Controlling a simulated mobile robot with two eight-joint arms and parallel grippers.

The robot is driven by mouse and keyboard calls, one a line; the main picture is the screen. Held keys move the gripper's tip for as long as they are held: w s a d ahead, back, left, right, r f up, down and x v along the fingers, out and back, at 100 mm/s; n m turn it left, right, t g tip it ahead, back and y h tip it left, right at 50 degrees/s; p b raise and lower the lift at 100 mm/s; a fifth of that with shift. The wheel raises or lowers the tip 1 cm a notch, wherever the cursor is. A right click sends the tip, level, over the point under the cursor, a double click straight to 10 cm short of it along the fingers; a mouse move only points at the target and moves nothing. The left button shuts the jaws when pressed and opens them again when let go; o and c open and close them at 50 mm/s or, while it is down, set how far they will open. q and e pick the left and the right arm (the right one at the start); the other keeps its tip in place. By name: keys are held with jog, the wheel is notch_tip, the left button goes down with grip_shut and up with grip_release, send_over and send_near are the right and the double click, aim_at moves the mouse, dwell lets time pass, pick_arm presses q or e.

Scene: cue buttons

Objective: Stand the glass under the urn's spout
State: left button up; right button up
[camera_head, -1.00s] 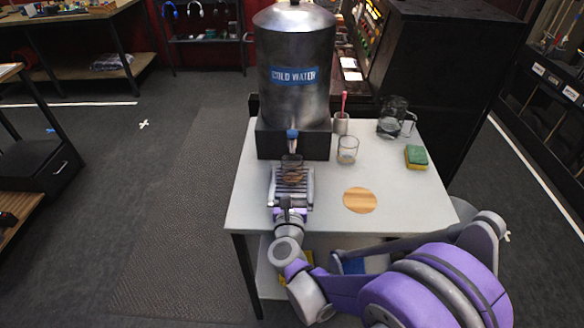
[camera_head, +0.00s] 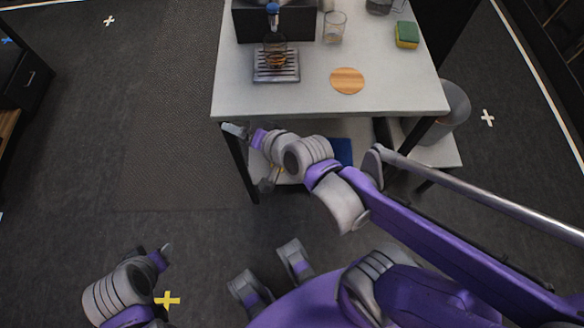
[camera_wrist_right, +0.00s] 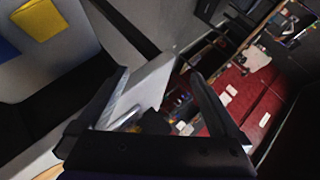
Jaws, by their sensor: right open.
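A clear glass with a brownish lower part (camera_head: 275,54) stands upright on the ridged metal drip tray (camera_head: 277,79), below the blue-tipped spout (camera_head: 272,9) of the urn. Only the urn's dark base (camera_head: 247,27) shows now; its body is cut off above. My right gripper (camera_head: 250,158) is open and empty at the table's front left edge, below and apart from the glass. In the right wrist view its open fingers (camera_wrist_right: 165,100) have nothing between them. My left gripper (camera_head: 155,253) is low at the bottom left over the floor, its opening unclear.
A second clear glass (camera_head: 335,28) stands right of the urn base. A round wooden coaster (camera_head: 347,81), a green and yellow sponge (camera_head: 407,35) and part of a pitcher (camera_head: 379,6) are on the white table (camera_head: 310,103). A grey bin (camera_head: 452,110) stands right of it.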

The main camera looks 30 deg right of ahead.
jog(key=s+d+f+n+g+h, duration=0.1)
jog(key=s+d+f+n+g, duration=0.1)
jog(key=s+n, duration=0.2)
jog(key=s+d+f+n+g+h, duration=0.1)
jog(key=s+d+f+n+g, duration=0.2)
jog(key=s+n, duration=0.2)
jog(key=s, duration=0.3)
jog(key=shift+f+g+h, duration=0.15)
jog(key=shift+g+h, duration=0.15)
